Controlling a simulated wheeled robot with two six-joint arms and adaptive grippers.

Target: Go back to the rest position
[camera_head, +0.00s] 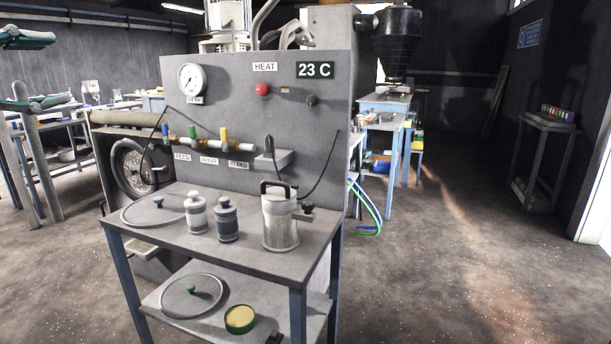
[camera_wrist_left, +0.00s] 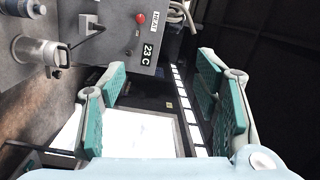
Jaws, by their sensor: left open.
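My left gripper (camera_head: 62,68) enters at the left edge of the head view. Its two fingers with green pads are spread wide apart, one above the other, with nothing between them. In the left wrist view the gripper (camera_wrist_left: 160,68) is also open and empty. It is clear of the grey bench (camera_head: 290,262) and to the left of the control panel (camera_head: 325,120). My right gripper does not show in either view.
A metal vessel with a black handle (camera_head: 280,222) and two small jars (camera_head: 197,214) (camera_head: 227,220) stand on the bench top. A round lid (camera_head: 192,296) and a yellow-green tin (camera_head: 240,319) lie on its lower shelf. The floor at right (camera_head: 450,250) is free.

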